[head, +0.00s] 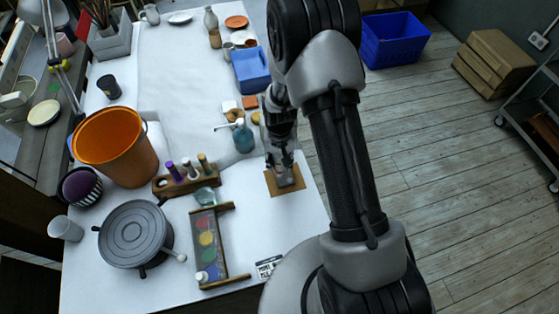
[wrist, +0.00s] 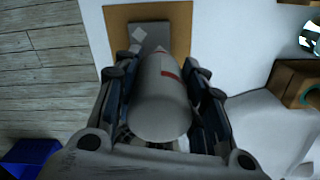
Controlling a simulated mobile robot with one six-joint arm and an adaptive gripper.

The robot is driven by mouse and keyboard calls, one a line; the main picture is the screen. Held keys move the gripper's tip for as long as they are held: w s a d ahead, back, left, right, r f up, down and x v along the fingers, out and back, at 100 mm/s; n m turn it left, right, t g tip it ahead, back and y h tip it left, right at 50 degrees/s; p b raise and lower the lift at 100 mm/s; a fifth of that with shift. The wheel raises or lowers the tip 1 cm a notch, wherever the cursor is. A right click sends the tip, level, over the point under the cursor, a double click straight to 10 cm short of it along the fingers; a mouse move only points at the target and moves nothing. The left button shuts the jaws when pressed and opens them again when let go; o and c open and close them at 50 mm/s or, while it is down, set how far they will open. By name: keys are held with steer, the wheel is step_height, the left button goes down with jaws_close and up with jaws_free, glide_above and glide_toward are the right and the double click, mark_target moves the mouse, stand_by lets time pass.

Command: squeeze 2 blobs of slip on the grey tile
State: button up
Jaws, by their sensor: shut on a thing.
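My gripper (wrist: 163,85) is shut on a pale grey-white squeeze bottle (wrist: 162,98) with a small red mark on its side. The bottle's far end reaches over the grey tile (wrist: 150,33) in the wrist view. The tile lies on a brown board (wrist: 182,20) on the white table. A pale diamond-shaped patch shows on the tile; I cannot tell if it is slip or a marking. In the head view my gripper (head: 280,158) is right above the board (head: 288,190), and the grey tile (head: 286,178) is partly hidden. The bottle's tip is hard to make out.
On the white table (head: 180,80), a wooden rack (head: 187,180) with several coloured-capped bottles and a paint palette (head: 208,245) stand left of the board. A teal bottle (head: 243,138) stands behind. An orange bucket (head: 115,146) is farther left. The table's right edge is close.

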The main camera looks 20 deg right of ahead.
mark_target(280, 155)
steer(key=shift+r, duration=0.1)
steer(key=shift+r+p, duration=1.3)
steer(key=shift+r, duration=0.7)
steer(key=shift+f, duration=0.1)
